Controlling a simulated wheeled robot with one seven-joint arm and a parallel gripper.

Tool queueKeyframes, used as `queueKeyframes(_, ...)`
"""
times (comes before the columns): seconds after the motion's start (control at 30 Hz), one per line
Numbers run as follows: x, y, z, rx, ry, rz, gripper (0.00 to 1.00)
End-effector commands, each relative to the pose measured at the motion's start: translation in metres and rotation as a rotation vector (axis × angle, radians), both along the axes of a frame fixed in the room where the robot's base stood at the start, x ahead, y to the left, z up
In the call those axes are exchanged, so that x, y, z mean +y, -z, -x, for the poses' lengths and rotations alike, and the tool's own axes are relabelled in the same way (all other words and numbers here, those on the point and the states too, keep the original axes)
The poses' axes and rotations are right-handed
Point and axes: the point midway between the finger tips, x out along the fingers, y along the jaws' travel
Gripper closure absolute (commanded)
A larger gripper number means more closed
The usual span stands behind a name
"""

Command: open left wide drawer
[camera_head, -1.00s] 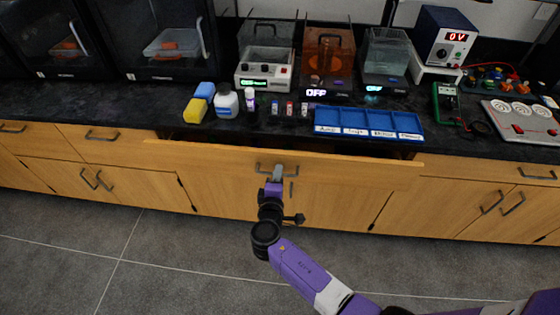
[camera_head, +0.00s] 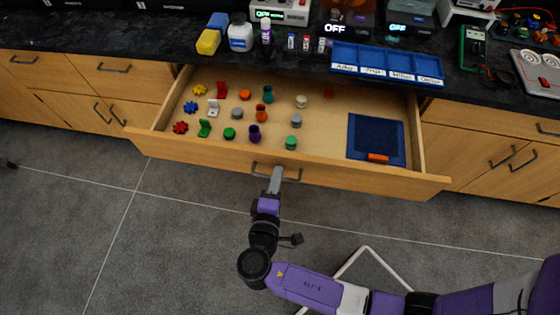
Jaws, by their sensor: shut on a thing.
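The wide wooden drawer (camera_head: 220,150) stands far open below the black countertop, its inside showing. Its grey bar handle (camera_head: 290,177) is at the middle of the front panel. My gripper (camera_head: 276,174) is shut on this handle, with my arm reaching up to it from the lower right. In the drawer lie several small coloured pieces, among them a purple one (camera_head: 254,133), a green hinge-like one (camera_head: 204,128) and a red gear (camera_head: 180,127). A dark blue tray (camera_head: 377,125) with an orange piece lies at the drawer's right.
The countertop (camera_head: 150,32) carries a blue labelled tray (camera_head: 387,62), a white jar (camera_head: 240,36), a yellow sponge (camera_head: 208,42) and a green multimeter (camera_head: 473,47). Closed cabinets (camera_head: 495,165) flank the drawer. The grey floor (camera_head: 150,240) is clear at left; a white frame (camera_head: 372,258) lies near my arm.

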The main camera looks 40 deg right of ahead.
Motion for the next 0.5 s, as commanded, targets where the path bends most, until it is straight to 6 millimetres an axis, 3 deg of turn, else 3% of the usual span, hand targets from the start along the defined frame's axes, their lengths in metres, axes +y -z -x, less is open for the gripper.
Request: queueKeyframes(0.5, 0.01, 0.0007, 0.0068, 0.001, -0.002, -0.002, 1.0)
